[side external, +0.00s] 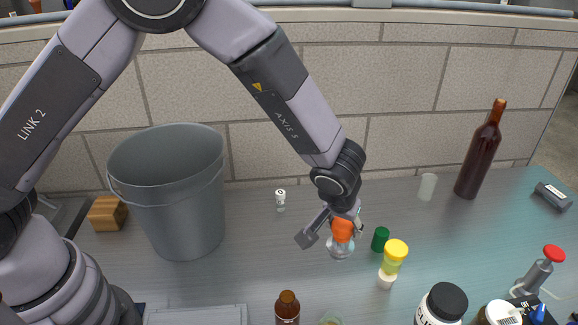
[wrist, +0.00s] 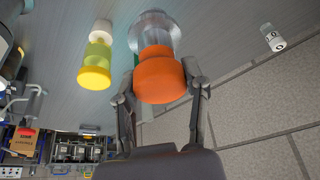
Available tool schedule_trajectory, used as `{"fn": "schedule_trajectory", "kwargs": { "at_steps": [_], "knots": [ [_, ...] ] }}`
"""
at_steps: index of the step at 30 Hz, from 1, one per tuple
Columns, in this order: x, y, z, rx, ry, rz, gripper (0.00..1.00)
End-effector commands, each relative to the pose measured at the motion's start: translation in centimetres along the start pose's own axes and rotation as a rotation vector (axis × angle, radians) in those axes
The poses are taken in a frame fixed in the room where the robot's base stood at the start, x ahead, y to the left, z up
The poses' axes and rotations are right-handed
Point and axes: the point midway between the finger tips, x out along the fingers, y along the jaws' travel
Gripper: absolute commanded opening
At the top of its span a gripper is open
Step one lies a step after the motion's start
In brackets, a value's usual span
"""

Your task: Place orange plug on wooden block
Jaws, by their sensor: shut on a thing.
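The orange plug (side external: 342,231) is between the fingers of my gripper (side external: 334,228), right of centre in the side view. In the wrist view the orange plug (wrist: 160,80) sits between both fingertips (wrist: 162,92), which close on its sides. A clear, shiny piece (side external: 340,249) is directly below the plug and touches it; I cannot tell whether they are joined. The wooden block (side external: 108,213) stands at the far left of the bench in the side view, partly hidden by the bucket. I cannot make it out in the wrist view.
A tall grey bucket (side external: 180,195) stands between the block and my gripper. A green stopper (side external: 380,239) and a yellow-capped vial (side external: 395,255) are close on the right. A small white vial (side external: 280,197) is behind left. A brown bottle (side external: 287,308) stands in front.

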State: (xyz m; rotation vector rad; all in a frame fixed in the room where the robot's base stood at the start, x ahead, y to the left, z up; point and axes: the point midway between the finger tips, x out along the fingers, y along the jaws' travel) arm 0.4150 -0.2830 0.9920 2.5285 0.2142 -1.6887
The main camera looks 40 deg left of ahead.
Motion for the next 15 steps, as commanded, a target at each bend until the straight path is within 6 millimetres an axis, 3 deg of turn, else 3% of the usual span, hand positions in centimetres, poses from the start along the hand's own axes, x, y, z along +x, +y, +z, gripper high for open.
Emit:
{"fn": "schedule_trajectory", "kwargs": {
  "at_steps": [1, 6, 15],
  "knots": [
    [-1.3, -0.9, 0.5, 0.001, 0.001, 0.000, 0.05],
    [-3.9, -3.8, 2.7, 0.001, 0.000, 0.000, 0.05],
    [-6.8, -6.1, 4.1, -0.002, 0.003, 0.002, 0.05]
  ]
}}
